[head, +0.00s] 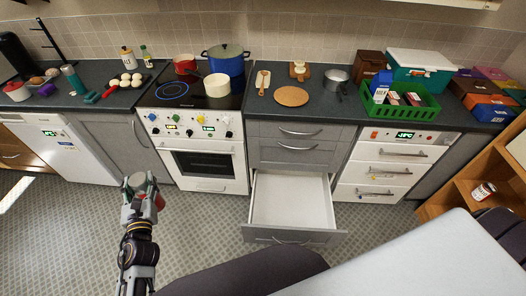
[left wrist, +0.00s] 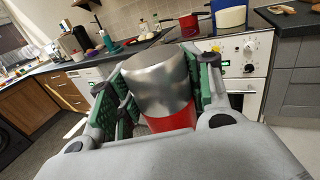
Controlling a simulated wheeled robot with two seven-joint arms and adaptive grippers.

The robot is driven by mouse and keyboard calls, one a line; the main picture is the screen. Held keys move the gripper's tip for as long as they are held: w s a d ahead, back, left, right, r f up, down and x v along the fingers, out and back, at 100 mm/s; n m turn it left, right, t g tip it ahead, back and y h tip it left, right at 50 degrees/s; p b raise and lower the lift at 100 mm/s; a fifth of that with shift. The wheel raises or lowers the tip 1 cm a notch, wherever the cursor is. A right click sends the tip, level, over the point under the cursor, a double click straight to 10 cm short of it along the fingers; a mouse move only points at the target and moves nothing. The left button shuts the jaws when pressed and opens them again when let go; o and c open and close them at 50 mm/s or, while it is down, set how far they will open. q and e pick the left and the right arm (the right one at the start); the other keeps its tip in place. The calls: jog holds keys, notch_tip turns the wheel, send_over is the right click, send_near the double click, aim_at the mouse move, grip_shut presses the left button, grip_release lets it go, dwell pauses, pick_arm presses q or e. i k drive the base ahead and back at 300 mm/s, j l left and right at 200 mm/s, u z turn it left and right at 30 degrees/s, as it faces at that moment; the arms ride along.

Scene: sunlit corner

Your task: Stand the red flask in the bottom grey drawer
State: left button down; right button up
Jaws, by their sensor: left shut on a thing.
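The red flask (left wrist: 170,121) has a silver metal part and a red part. In the left wrist view it sits between the green pads of my left gripper (left wrist: 158,82), which is shut on it. In the head view my left gripper (head: 142,190) is over the floor in front of the white cooker, left of the drawer and apart from it; only bits of red show between its fingers. The bottom grey drawer (head: 292,237) is pulled open under the grey unit, and its white inside looks empty. My right gripper is not in view.
The grey unit's upper drawers (head: 300,131) are shut. The white cooker (head: 203,160) stands left of the open drawer, a white drawer unit (head: 380,172) right of it. A pale surface (head: 420,258) fills the lower right. Patterned floor (head: 205,228) lies clear between gripper and drawer.

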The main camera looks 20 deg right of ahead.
aim_at(275, 213)
jog(key=k+l, duration=0.1)
jog(key=l, duration=0.35)
jog(key=k+l, duration=0.1)
jog(key=l, duration=0.4)
jog(key=l+u, duration=0.1)
jog(key=l, duration=0.95)
jog(key=i+l, duration=0.1)
jog(key=l, duration=0.75)
jog(key=i+l, duration=0.1)
jog(key=l, duration=0.75)
